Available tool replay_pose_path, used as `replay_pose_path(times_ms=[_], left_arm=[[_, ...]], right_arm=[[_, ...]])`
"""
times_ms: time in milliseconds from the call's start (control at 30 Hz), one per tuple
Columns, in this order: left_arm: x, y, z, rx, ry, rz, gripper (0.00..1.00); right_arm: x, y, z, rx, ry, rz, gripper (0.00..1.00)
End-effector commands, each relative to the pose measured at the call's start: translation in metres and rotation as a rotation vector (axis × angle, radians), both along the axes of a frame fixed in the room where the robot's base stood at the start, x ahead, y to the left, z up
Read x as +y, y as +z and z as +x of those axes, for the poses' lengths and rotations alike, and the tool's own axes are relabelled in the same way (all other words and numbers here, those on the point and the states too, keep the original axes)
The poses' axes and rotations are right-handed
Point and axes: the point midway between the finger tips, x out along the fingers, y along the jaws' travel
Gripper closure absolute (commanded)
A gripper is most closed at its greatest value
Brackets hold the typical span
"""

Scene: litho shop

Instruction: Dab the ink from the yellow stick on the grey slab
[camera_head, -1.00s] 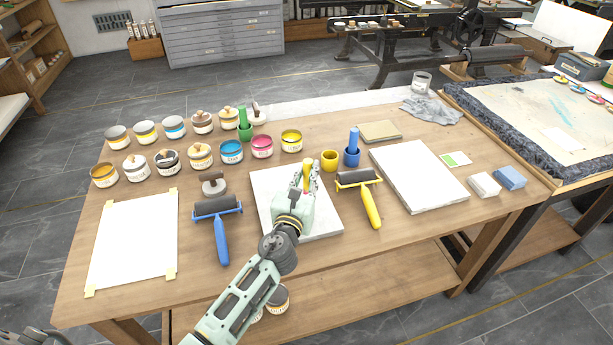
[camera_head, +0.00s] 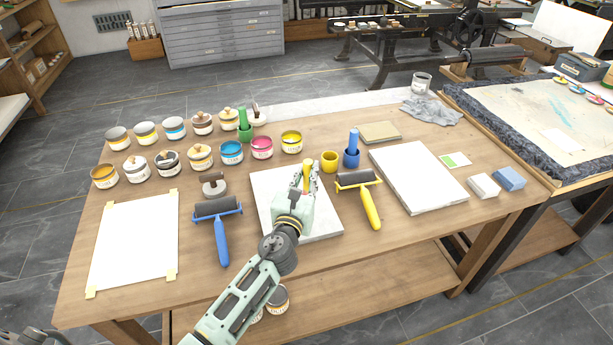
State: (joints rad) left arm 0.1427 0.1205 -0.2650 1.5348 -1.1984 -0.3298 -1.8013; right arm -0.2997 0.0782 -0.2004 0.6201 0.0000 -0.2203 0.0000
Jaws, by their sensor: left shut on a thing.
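My left gripper (camera_head: 304,186) is shut on the yellow stick (camera_head: 308,172). It holds the stick above the grey slab (camera_head: 325,222), which lies at the middle of the table. The gripper hides the stick's lower end, so I cannot tell whether it touches the slab or carries ink. An empty-looking yellow cup (camera_head: 330,160) stands just behind and right of the slab.
A blue-handled roller (camera_head: 219,225) lies left of the slab and a yellow-handled roller (camera_head: 367,198) lies right of it. A blue stick (camera_head: 353,142) and a green stick (camera_head: 243,119) stand in cups behind. Several ink tins stand at the back left. A second pale slab (camera_head: 418,178) lies to the right.

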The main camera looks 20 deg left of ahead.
Motion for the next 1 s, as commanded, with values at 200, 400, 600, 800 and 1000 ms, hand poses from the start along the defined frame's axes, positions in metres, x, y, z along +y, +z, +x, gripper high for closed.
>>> replay_pose_path(times_ms=[200,400,600,800,1000], left_arm=[[0.000,0.024,0.000,-0.002,0.000,0.000,1.00],[0.000,0.040,0.001,-0.003,0.001,0.000,1.00],[0.000,0.056,0.001,-0.003,0.001,0.000,1.00],[0.000,0.065,0.001,-0.003,0.000,0.000,1.00],[0.000,0.064,0.001,-0.003,0.000,0.000,1.00]], right_arm=[[0.000,0.023,0.000,0.000,0.000,0.000,0.58],[0.000,0.039,0.000,0.000,0.000,0.000,0.58],[0.000,0.055,0.000,0.000,0.000,0.000,0.58],[-0.001,0.065,0.000,0.000,0.000,-0.001,0.58],[-0.001,0.063,0.000,0.001,0.000,-0.002,0.58]])
